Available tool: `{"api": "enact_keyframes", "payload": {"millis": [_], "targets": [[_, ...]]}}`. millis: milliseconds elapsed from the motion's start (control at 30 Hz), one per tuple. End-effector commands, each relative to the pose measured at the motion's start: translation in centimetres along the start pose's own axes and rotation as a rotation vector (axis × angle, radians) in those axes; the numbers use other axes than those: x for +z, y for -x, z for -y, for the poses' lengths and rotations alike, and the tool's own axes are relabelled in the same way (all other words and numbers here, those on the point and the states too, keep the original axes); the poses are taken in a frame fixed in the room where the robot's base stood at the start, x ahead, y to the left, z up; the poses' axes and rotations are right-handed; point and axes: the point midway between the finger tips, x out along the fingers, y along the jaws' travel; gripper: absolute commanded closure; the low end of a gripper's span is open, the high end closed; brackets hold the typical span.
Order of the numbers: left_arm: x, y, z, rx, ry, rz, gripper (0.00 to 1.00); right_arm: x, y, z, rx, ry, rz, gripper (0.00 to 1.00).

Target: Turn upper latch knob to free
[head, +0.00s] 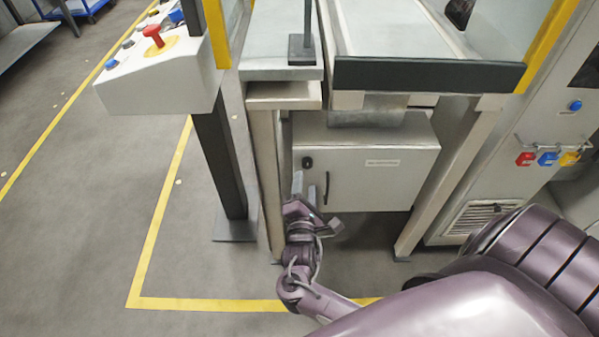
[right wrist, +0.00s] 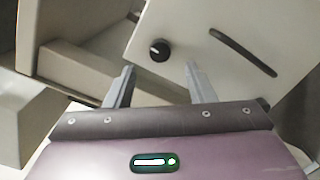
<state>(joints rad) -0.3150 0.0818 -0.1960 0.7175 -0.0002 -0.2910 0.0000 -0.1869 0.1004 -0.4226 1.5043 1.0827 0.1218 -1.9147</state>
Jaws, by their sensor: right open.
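The upper latch knob is a small round black knob (head: 307,162) near the upper left corner of the grey cabinet door (head: 375,185). In the right wrist view the knob (right wrist: 160,50) has a pale mark on its face and lies just beyond the fingertips, midway between them. My right gripper (head: 304,188) is open and empty, in front of the door's left edge and below the knob in the head view. In the right wrist view its two grey fingers (right wrist: 160,74) stand apart, with nothing between them. My left gripper is not in view.
A dark slot-like handle (head: 326,188) sits right of the knob's line, lower on the door. Frame legs (head: 266,185) flank the cabinet, and a conveyor (head: 420,75) lies above it. A control box with a red button (head: 153,32) stands at upper left.

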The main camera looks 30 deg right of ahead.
Motion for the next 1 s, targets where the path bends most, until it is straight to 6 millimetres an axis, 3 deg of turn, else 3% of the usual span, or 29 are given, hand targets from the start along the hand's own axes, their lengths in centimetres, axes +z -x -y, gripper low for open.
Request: {"api": "enact_keyframes", "payload": {"millis": [100,300,700,1000], "targets": [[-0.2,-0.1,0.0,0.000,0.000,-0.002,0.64,0.0,-2.2,-0.1,0.003,-0.001,0.002,0.50],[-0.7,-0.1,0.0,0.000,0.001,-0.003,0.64,0.0,-4.8,0.0,0.002,-0.002,0.000,0.50],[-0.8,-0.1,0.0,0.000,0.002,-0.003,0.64,-0.1,-5.5,0.0,-0.001,-0.003,-0.003,0.52],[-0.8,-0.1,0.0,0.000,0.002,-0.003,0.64,-0.1,-5.5,0.0,-0.001,-0.003,-0.003,0.91]]}}
